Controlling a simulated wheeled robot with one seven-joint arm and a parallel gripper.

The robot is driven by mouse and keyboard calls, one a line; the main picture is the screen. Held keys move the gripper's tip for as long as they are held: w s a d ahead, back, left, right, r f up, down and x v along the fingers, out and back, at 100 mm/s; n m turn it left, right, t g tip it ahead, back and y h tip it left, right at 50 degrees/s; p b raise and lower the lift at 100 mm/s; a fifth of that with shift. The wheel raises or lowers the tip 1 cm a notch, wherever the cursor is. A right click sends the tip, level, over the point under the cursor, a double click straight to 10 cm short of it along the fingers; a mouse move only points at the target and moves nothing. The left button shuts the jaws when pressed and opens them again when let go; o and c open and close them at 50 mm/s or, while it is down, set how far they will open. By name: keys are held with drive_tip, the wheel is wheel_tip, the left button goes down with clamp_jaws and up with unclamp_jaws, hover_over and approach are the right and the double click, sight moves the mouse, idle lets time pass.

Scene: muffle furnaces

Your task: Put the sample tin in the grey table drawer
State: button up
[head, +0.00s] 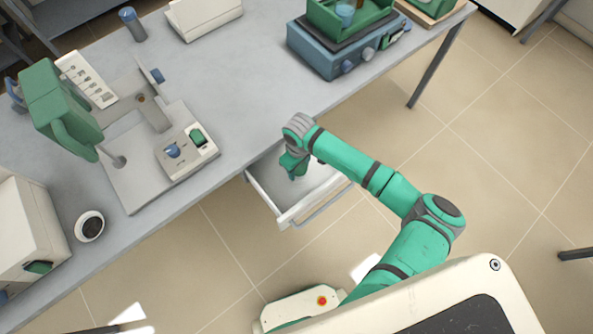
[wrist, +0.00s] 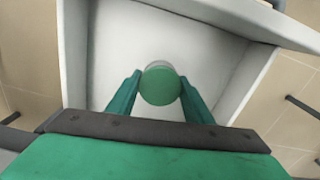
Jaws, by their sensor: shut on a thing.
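The grey table drawer (head: 287,220) is pulled out from under the front edge of the table. The wrist view looks down into it, with its pale walls (wrist: 75,50) around a bare floor. My gripper (head: 295,172) reaches down over the open drawer. In the wrist view its two green fingers (wrist: 160,92) are on either side of the sample tin, a small round thing with a green top (wrist: 160,84). The tin is between the fingertips, over the drawer's floor. Whether it touches the floor I cannot tell. In the head view the tin is hidden by my gripper.
The grey table (head: 240,95) carries a green stand device (head: 65,110), a white cup with dark contents (head: 90,226), a blue device with a green tray (head: 335,50) and a grey-blue cylinder (head: 132,24). The drawer's handle (head: 325,204) juts out over open tiled floor.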

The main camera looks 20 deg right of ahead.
sight(298, 172)
wheel_tip(298, 172, down, 3)
drive_tip(key=shift+w+a+f, duration=0.1)
drive_tip(key=shift+f, duration=0.2)
drive_tip(key=shift+f, duration=0.1)
drive_tip(key=o, duration=1.1)
wheel_tip(298, 172, up, 12)
drive_tip(key=shift+r, duration=0.15)
